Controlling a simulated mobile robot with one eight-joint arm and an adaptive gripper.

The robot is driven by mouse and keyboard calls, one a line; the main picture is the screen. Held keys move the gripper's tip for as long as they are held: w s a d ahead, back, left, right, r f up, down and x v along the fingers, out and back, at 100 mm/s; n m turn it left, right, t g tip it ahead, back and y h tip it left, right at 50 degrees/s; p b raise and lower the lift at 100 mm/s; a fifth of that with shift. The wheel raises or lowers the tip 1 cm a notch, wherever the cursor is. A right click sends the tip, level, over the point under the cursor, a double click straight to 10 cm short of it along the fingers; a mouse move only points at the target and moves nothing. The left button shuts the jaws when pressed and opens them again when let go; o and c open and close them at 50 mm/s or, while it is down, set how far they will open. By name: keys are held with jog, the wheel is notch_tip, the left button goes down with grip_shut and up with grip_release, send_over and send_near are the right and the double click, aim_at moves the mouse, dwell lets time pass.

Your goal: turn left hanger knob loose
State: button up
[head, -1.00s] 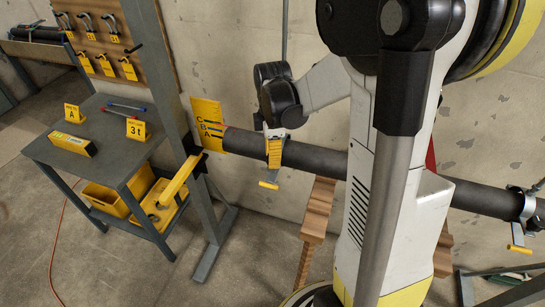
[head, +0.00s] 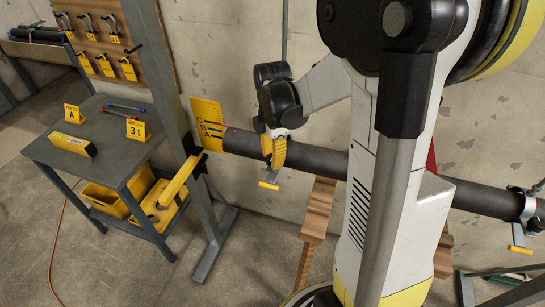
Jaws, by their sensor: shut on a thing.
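The dark pipe (head: 320,161) runs across the wall, held by hangers. My gripper (head: 277,158), with yellow fingers, is at the left hanger, in front of the pipe near its left end. It is shut on the left hanger knob, which the fingers hide. The left hanger's yellow lower handle (head: 269,185) shows just below the fingers. Most of the left hanger's clamp is hidden behind my gripper.
The right hanger (head: 528,207) holds the pipe at the far right. A yellow board marked C, B, A (head: 209,124) stands beside the pipe's left end. A yellow bracket (head: 181,177) juts from the grey post (head: 180,118). A wooden support (head: 317,211) stands below the pipe.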

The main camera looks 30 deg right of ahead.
jog(key=o, duration=1.2)
jog(key=shift+r, duration=0.1)
notch_tip(320, 180, up, 12)
